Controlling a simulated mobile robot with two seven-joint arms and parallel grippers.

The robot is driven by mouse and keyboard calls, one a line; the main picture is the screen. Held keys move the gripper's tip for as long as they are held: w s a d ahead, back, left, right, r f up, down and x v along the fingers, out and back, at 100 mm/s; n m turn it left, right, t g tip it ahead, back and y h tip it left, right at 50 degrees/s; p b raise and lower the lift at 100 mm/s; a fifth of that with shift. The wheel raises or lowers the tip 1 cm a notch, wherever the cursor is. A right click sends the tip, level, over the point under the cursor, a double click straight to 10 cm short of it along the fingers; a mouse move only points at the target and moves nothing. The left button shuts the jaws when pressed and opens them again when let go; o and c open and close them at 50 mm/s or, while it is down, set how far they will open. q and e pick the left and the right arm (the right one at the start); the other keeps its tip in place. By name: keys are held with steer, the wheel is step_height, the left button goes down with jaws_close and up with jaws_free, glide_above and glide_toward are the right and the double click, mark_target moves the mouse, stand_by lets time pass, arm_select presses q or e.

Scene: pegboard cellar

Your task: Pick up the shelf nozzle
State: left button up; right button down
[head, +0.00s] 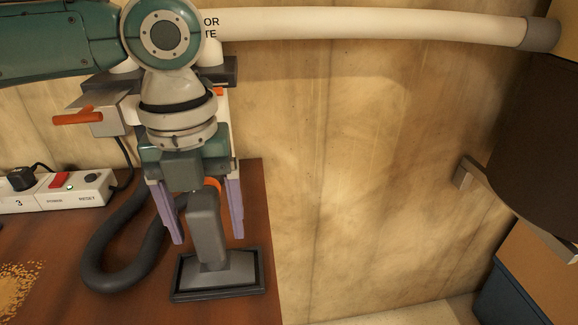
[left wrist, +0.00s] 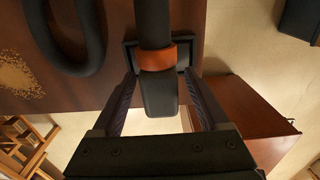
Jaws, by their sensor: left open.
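The shelf nozzle (head: 207,225) is a grey neck with a wide, flat, dark-rimmed head, resting on the brown shelf top (head: 50,245) near its right edge. In the left wrist view the nozzle (left wrist: 160,98) shows between the fingers, with an orange ring (left wrist: 157,58) around it. My left gripper (head: 205,238) points down over the nozzle, its purple fingers open on either side of the neck. In the wrist view gaps show between the neck and both fingers (left wrist: 160,78). The nozzle's upper end is hidden behind the gripper in the head view. My right gripper is not in view.
A dark hose (head: 112,262) loops on the shelf left of the nozzle. A power strip (head: 60,190) and sawdust (head: 18,288) lie further left. A white pipe (head: 380,25) and an orange-handled fitting (head: 78,117) are above.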

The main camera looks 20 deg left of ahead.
arm_select(q)
steer(key=shift+f, duration=0.3)
jaws_close()
stand_by(0.5)
stand_by(0.7)
